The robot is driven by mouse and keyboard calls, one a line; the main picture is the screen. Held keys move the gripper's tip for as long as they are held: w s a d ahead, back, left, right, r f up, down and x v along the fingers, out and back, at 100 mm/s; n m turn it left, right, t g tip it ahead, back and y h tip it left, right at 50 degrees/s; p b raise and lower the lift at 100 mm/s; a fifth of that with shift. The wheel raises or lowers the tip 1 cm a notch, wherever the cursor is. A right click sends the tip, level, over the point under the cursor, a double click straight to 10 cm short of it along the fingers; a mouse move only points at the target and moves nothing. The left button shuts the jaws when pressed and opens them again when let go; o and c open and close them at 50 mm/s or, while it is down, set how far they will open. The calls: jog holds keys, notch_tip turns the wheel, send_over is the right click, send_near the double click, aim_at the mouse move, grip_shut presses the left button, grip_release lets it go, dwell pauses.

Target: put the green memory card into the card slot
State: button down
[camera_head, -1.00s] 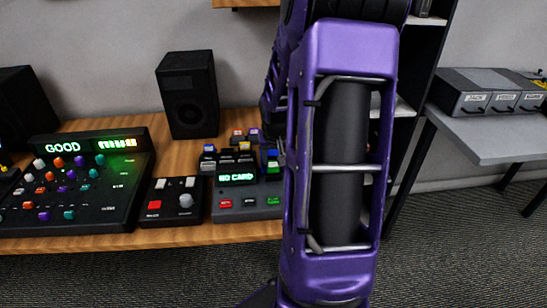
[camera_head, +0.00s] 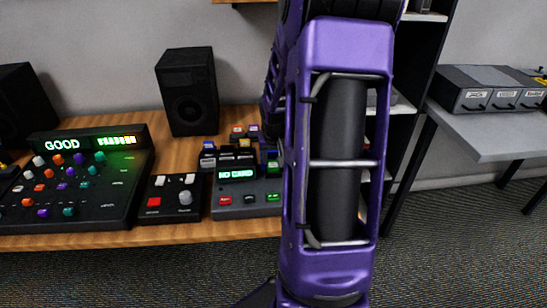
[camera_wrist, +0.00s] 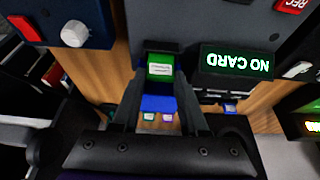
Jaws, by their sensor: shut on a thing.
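In the wrist view, the green memory card (camera_wrist: 160,68) with a white label is held between the fingertips of my gripper (camera_wrist: 160,77), which is shut on it. The card's far end is at a dark block on the card reader's body; I cannot tell whether it touches or enters a slot. The reader's display (camera_wrist: 236,60) reads NO CARD, upside down here; it also shows in the head view (camera_head: 237,173).
A blue block (camera_wrist: 158,104) shows between my fingers, nearer the wrist. Several coloured cards in dark holders (camera_head: 238,146) stand behind the reader. Left of it are a small box with a red button (camera_head: 171,200) and a console (camera_head: 75,180) reading GOOD. A speaker (camera_head: 188,92) stands behind.

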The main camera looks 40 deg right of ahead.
jog(key=shift+f, duration=0.45)
dwell(0.3)
grip_release()
dwell(0.6)
notch_tip(320, 180, up, 7)
jog(key=p, duration=0.6)
dwell(0.3)
dwell(0.4)
